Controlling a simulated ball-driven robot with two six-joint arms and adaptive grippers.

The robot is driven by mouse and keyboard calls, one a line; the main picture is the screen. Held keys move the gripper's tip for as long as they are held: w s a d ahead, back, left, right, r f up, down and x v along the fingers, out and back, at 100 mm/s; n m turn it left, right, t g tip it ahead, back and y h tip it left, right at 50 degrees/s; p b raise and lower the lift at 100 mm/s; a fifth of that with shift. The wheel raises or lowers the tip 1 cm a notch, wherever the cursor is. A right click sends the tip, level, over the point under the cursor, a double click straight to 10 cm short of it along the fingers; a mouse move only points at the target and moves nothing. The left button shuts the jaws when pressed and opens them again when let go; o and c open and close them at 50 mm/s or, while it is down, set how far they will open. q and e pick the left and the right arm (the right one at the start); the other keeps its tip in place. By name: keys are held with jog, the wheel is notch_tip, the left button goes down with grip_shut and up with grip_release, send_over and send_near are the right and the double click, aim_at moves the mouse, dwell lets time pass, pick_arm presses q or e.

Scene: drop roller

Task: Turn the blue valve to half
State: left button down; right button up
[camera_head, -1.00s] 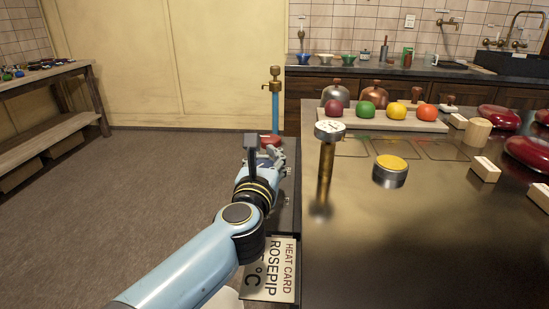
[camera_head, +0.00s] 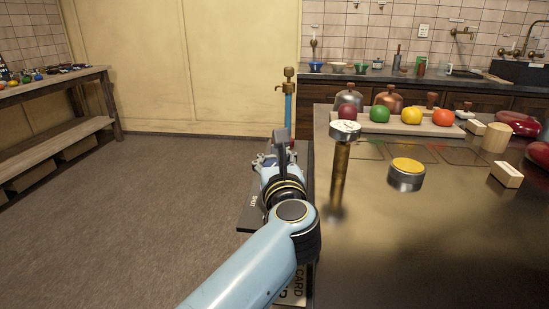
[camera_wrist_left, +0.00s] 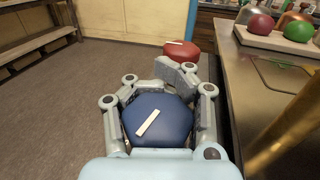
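The blue valve (camera_wrist_left: 158,120) is a rounded, many-sided knob with a white bar marker lying diagonally on its top, low in the left wrist view. My left gripper (camera_wrist_left: 160,76) is around it, with its grey fingers spread on both sides of the knob. I cannot tell whether the fingers touch it. In the head view my left gripper (camera_head: 270,160) is beside the left edge of the counter, and the arm hides the blue valve. A red valve (camera_wrist_left: 181,52) with a white marker sits just beyond. My right gripper is not in view.
A dial gauge on a brass post (camera_head: 344,132) stands close to the right of my left arm. The counter (camera_head: 440,250) holds a yellow-topped button (camera_head: 406,174) and a tray of coloured balls. A brass tap on a blue pipe (camera_head: 289,95) stands behind. The floor at left is clear.

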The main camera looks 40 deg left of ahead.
pick_arm(q)
jog(key=shift+s+d+f, duration=0.1)
jog(key=shift+s+f, duration=0.05)
jog(key=shift+f, duration=0.3)
jog(key=c, duration=1.5)
grip_release()
jog(key=shift+s+d+r, duration=0.15)
jog(key=shift+s+r, duration=0.05)
jog(key=shift+r, duration=0.05)
jog(key=o, duration=0.5)
jog(key=shift+w+r, duration=0.1)
jog(key=shift+r, duration=0.05)
